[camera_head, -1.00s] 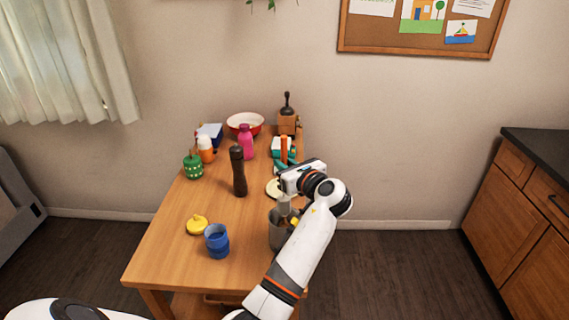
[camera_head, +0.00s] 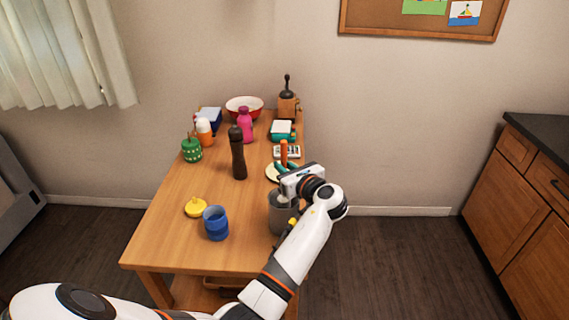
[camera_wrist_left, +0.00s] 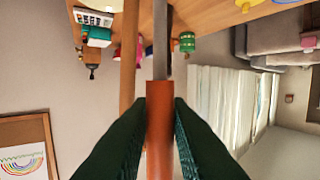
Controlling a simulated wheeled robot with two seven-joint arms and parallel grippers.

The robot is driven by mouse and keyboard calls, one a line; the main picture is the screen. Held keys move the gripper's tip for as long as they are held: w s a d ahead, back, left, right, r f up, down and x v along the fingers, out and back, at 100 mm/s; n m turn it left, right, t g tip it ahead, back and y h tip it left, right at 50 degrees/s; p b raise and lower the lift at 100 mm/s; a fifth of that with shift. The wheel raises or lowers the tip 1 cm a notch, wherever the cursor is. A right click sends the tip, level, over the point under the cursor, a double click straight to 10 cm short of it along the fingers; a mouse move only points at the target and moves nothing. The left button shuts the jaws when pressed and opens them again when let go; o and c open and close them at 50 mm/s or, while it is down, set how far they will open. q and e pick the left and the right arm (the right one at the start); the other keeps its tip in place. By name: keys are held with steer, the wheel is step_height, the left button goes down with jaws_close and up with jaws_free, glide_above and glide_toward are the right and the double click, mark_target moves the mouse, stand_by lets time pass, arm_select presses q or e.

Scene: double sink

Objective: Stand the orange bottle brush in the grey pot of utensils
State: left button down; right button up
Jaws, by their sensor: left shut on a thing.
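The orange bottle brush (camera_head: 284,151) is held in my left gripper (camera_head: 283,169), its orange handle pointing up. In the left wrist view my dark jaws (camera_wrist_left: 160,130) are shut on the orange handle (camera_wrist_left: 159,115), and a grey shaft (camera_wrist_left: 160,40) runs from it toward the table. The grey pot (camera_head: 279,217) stands at the table's right edge, just below my wrist. My wrist and forearm cover part of the pot and its contents. The brush's lower end is hidden, so I cannot tell whether it is inside the pot. My right gripper is not in view.
A blue cup (camera_head: 216,224) and yellow lid (camera_head: 196,208) stand left of the pot. A dark tall mill (camera_head: 238,155), pink bottle (camera_head: 245,125) and green jar (camera_head: 192,149) stand farther back. The table's front left (camera_head: 160,245) is clear.

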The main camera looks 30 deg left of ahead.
arm_select(q)
steer(key=shift+f, duration=0.1)
steer(key=c, duration=1.3)
jaws_free()
steer(key=p+v, duration=0.6)
steer(key=v, duration=0.6)
